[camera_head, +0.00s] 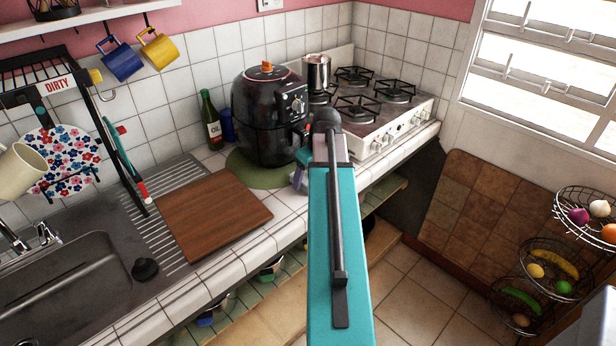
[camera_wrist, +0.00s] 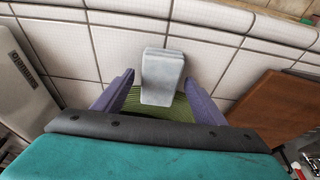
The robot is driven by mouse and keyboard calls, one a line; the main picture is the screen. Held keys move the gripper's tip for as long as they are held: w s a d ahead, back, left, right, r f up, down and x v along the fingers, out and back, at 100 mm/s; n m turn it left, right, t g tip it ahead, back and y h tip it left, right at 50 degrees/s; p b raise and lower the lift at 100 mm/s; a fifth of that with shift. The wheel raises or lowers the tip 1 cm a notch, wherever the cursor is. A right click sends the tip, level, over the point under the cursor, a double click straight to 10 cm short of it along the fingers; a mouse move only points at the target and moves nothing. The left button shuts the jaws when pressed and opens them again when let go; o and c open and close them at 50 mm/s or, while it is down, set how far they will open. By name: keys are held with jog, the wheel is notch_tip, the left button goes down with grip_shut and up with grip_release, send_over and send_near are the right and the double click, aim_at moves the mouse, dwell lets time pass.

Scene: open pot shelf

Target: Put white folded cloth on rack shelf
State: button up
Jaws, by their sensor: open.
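The white folded cloth (camera_wrist: 162,75) is a small pale block in the wrist view, over the edge of a green round mat on the tiled counter. My gripper (camera_wrist: 159,78) is open, with one purple finger on each side of the cloth and visible gaps between. I cannot tell whether the cloth touches the mat. In the head view my teal arm hides the cloth, and only part of my gripper (camera_head: 300,176) shows beside the arm. An open shelf (camera_head: 245,296) with pots runs under the counter; a dark wall rack (camera_head: 38,75) marked DIRTY hangs at left.
A black air fryer (camera_head: 268,115) stands on the green mat (camera_head: 250,168), close to my gripper. The stove (camera_head: 385,115) is to its right. A brown board (camera_head: 212,215) and the sink (camera_head: 75,290) are left. Wire fruit baskets (camera_head: 545,290) stand at right; floor between is clear.

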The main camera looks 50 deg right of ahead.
jog(key=b+v, duration=0.2)
jog(key=v, duration=1)
jog(key=shift+r, duration=0.15)
dwell(0.3)
dwell(0.6)
